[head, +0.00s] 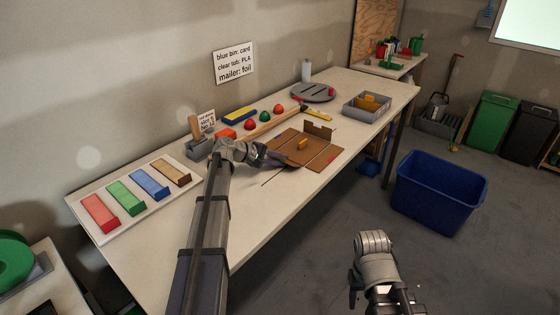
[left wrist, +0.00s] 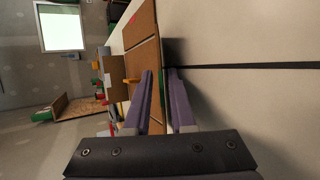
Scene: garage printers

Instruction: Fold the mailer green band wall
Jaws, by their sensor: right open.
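The mailer (head: 318,159) is a brown card sheet lying on the long white table, with one far panel (head: 320,131) standing up. A small orange block (head: 302,144) sits on its middle. A red mark shows on its right panel. My left gripper (head: 280,156) is at the mailer's left side. In the left wrist view its purple fingers (left wrist: 160,73) are apart, with the card edge and a green band (left wrist: 162,88) showing in the gap. I cannot tell whether they touch the card. My right gripper (head: 387,294) is open and empty above the floor, partly cut off below.
Colored strips on a white board (head: 144,207) lie at the table's left. Red and green domes (head: 250,123), a grey disc (head: 314,92) and a grey divided bin (head: 367,106) stand beyond the mailer. A blue bin (head: 440,192) stands on the floor at right.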

